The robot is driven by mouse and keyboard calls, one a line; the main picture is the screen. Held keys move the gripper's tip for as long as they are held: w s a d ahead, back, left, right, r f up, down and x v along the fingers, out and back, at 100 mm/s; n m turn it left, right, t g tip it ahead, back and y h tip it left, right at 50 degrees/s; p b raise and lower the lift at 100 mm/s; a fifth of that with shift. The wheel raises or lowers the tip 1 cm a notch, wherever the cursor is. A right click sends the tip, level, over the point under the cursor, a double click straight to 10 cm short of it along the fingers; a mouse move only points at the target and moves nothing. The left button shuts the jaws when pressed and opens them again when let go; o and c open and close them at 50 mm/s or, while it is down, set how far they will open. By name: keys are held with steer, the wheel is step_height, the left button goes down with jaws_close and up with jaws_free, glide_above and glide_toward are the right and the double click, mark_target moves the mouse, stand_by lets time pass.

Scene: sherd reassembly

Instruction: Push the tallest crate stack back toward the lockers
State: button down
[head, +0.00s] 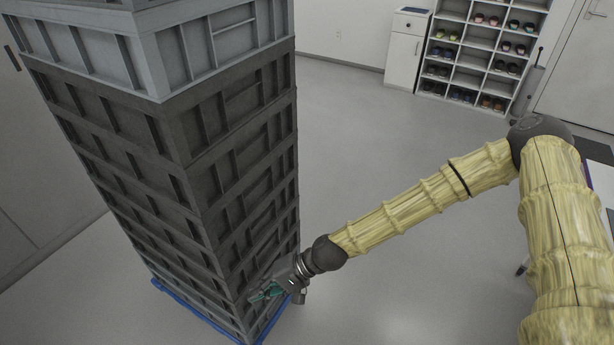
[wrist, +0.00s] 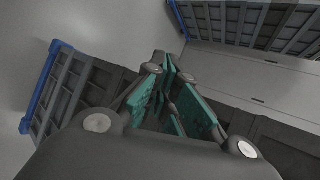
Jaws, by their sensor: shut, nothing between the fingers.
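The tall crate stack (head: 235,160) fills the left of the head view. Its crates are dark grey with a lighter grey crate (head: 210,45) on top, and it stands upright on a blue base (head: 190,312). My gripper (head: 262,293), with teal finger pads, is shut and empty. It is low by the stack's right-hand face, close to the near corner; I cannot tell whether it touches. In the wrist view its fingers (wrist: 168,70) point toward dark crate sides (wrist: 85,92). Grey panels (head: 35,150) at the far left may be the lockers; most are hidden behind the stack.
A shoe rack (head: 482,50) and a white cabinet (head: 404,50) stand at the back wall, with a door (head: 580,75) at right. The floor (head: 370,130) between them and the stack is clear. More crates (wrist: 255,22) show at the wrist view's upper right.

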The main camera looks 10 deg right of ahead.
steer(key=w+d+r+t+y+b, duration=0.1)
steer(key=w+d+r+y, duration=0.2)
steer(key=w+r, duration=0.9)
steer(key=w+d+r+n+t+y+b, duration=0.1)
steer(key=w+d+r+t+y, duration=0.1)
steer(key=w+d+r, duration=1)
steer(key=s+a+p, duration=0.2)
steer(key=s+a, duration=0.4)
steer(key=a, duration=0.1)
steer(key=shift+r+p, duration=0.35)
steer(key=shift+r, duration=0.1)
